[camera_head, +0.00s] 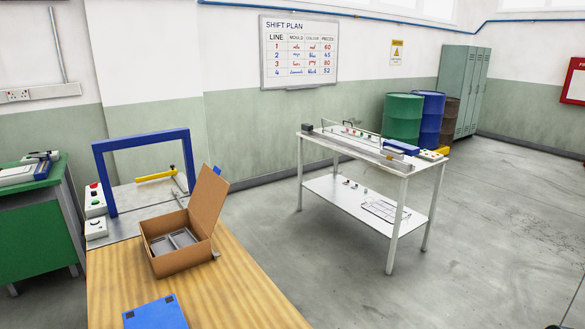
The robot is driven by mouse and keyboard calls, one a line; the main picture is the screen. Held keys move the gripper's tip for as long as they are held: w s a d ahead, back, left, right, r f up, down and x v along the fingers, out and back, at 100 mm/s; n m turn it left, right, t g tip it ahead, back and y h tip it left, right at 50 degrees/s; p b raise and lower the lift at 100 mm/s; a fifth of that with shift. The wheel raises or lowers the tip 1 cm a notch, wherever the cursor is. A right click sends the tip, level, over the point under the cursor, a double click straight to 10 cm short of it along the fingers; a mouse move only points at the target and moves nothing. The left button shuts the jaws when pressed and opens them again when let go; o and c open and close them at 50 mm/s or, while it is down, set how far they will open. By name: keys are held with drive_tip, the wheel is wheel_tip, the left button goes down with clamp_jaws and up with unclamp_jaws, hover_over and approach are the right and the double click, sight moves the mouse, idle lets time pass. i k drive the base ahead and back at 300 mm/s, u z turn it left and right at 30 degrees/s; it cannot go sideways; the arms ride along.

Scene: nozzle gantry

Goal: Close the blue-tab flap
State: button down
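An open brown cardboard box (180,260) stands on the wooden table at the lower left. Its flap (208,199) stands up from the right side of the box and leans slightly. The opening is uncovered, and grey divided trays (178,240) lie inside. My gripper is not in view, and nothing touches the flap.
A blue gantry frame (103,178) and a yellow-handled clamp (156,176) stand behind the box. A blue flat item (156,313) lies at the front of the wooden table (235,290). A white workbench (395,188) stands right, with clear floor between.

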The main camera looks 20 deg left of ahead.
sight(210, 191)
drive_tip(key=z, duration=0.05)
drive_tip(key=i, duration=1.8)
drive_tip(key=u, duration=0.9)
drive_tip(key=i, duration=1.45)
drive_tip(key=u, duration=0.9)
drive_tip(key=i, duration=0.3)
drive_tip(key=u, duration=0.3)
